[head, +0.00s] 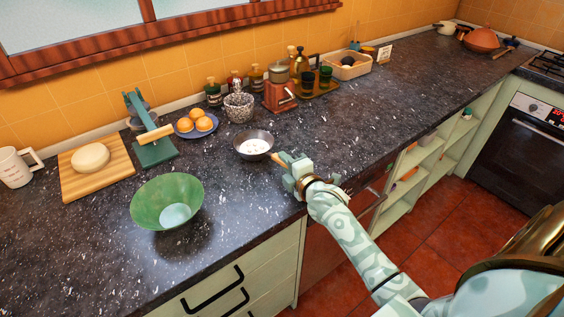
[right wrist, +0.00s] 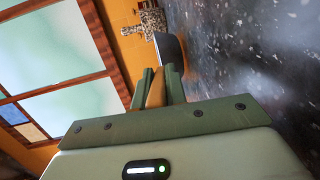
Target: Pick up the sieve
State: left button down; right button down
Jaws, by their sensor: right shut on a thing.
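The sieve (head: 254,146) is a dark round bowl with a pale, speckled inside and a wooden handle pointing to the lower right. It is over the middle of the counter, and I cannot tell whether it touches the surface. My right gripper (head: 284,164) is shut on the handle near the counter's front edge. In the right wrist view, its fingers (right wrist: 157,88) pinch the brown handle, with the dark sieve bowl (right wrist: 170,52) beyond them. The fingers hide part of the handle. My left gripper is not in view.
A green bowl (head: 150,204) stands left of the sieve on the dark counter (head: 383,104). Behind are a green press (head: 154,153), a plate of orange fruit (head: 196,123), a speckled pot (head: 239,107) and a red grinder (head: 279,96). The counter further right is mostly clear.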

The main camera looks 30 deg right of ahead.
jog(key=s+d+r+p, duration=0.4)
jog(key=s+d+r, duration=0.1)
jog(key=s+r, duration=0.6)
jog(key=shift+s+r+p, duration=0.4)
jog(key=shift+s, duration=0.65)
dwell(0.4)
